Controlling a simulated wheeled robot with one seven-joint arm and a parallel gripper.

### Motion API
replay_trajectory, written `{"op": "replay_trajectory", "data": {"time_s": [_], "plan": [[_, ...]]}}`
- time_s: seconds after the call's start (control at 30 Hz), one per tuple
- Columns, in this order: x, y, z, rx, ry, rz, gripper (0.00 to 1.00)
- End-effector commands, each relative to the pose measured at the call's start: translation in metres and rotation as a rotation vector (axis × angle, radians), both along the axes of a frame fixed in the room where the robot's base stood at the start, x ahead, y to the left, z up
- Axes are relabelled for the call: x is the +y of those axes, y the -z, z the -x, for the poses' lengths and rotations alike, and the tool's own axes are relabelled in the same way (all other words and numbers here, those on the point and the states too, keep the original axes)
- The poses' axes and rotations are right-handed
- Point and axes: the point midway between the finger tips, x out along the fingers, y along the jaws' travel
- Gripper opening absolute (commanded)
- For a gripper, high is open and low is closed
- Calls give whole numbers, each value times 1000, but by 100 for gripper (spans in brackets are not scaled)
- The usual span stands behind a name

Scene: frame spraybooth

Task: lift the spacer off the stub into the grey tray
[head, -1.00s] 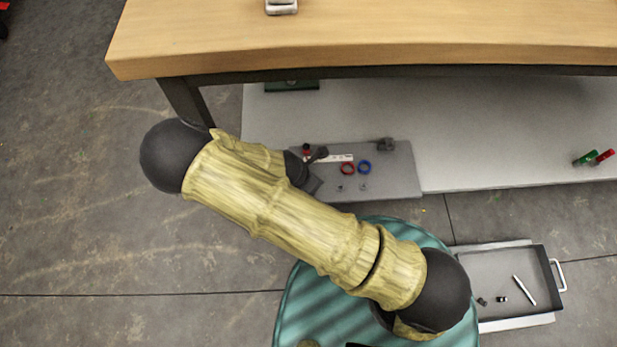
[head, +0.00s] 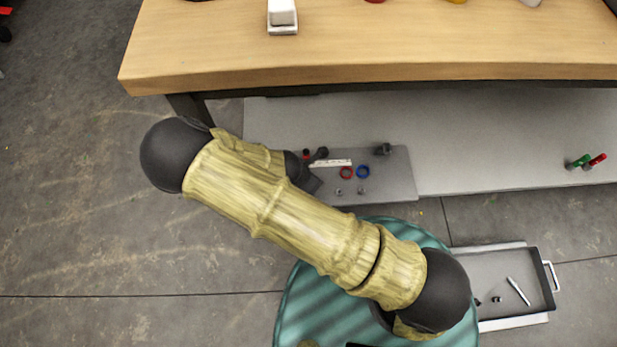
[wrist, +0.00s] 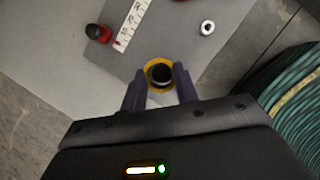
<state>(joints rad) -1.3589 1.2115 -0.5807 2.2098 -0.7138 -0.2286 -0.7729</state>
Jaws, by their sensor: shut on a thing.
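In the wrist view a yellow ring, the spacer (wrist: 149,87), sits between the two fingers of my gripper (wrist: 160,88), which is shut on it. The dark round stub (wrist: 160,73) shows inside the ring, so the ring surrounds it as seen from above. I cannot tell how high the ring is on the stub. My arm hides the gripper, spacer and stub in the head view. A shallow grey tray (head: 528,299) with a white handle lies at the lower right of the head view, holding a white stick and small dark parts.
A grey board (head: 400,188) on the low shelf (head: 480,150) carries a red ring (head: 341,174), a blue ring (head: 368,173), a white ruler strip (head: 338,162) and small nuts. The wooden bench top (head: 200,50) overhangs the shelf. Green and red items (head: 578,162) stand at right.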

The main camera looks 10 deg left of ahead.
Motion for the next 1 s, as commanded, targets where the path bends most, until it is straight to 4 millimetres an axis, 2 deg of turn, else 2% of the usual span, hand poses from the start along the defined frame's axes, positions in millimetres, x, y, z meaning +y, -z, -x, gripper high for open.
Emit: {"op": "replay_trajectory", "data": {"time_s": [0.5,1.0], "plan": [[0,-18,0,0,0,0,9],[0,-17,0,0,-1,0,9]]}}
